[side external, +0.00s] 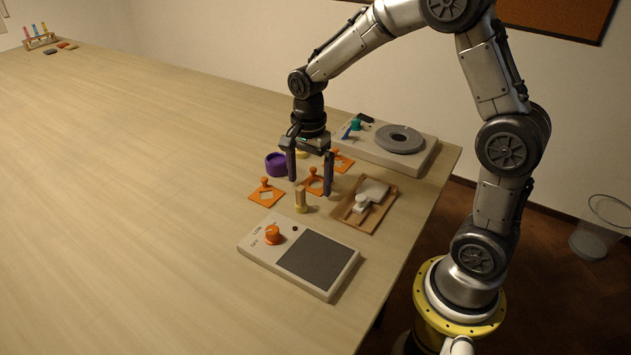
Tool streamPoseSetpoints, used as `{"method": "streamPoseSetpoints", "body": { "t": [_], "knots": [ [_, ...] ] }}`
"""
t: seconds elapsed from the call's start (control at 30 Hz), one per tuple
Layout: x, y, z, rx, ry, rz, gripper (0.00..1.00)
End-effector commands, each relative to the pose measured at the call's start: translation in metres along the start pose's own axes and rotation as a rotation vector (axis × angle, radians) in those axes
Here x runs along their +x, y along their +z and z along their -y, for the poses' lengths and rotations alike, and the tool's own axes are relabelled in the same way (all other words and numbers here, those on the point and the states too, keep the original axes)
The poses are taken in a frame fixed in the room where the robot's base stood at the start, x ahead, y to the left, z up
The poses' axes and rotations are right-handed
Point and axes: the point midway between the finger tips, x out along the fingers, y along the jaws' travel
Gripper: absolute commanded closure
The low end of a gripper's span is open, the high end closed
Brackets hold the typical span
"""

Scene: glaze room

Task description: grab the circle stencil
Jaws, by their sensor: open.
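Three orange stencils with upright knobs lie on the table. The middle one looks like the circle stencil (305,183), with a rounded opening; my fingers partly hide it. Another stencil (257,197), with an angular opening, lies to its left. The third stencil (348,161) lies behind to the right, and its opening is hard to make out. My gripper (310,187) is open and points down over the middle stencil. Its two dark fingers appear on either side of that stencil's knob. I cannot tell whether they touch anything.
A purple round pot (276,164) stands behind left, and a small wooden stamp-like piece (301,201) in front. A wooden tray (382,213) lies right. A device with a dark pad (315,260) is in front, a wheel device (410,155) behind.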

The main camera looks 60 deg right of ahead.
Motion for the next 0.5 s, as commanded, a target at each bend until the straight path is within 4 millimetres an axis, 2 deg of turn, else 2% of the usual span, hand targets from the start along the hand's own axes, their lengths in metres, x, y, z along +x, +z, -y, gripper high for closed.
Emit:
{"method": "streamPoseSetpoints", "body": {
  "t": [0.1,0.33,0.5],
  "knots": [
    [0.0077,0.0,-0.0003,0.0,0.001,0.0,0.0],
    [0.008,-0.0001,-0.0001,0.0,0.0,0.0,0.02],
    [0.0078,-0.0001,-0.0001,0.0,0.0,0.0,0.32]
  ]
}}
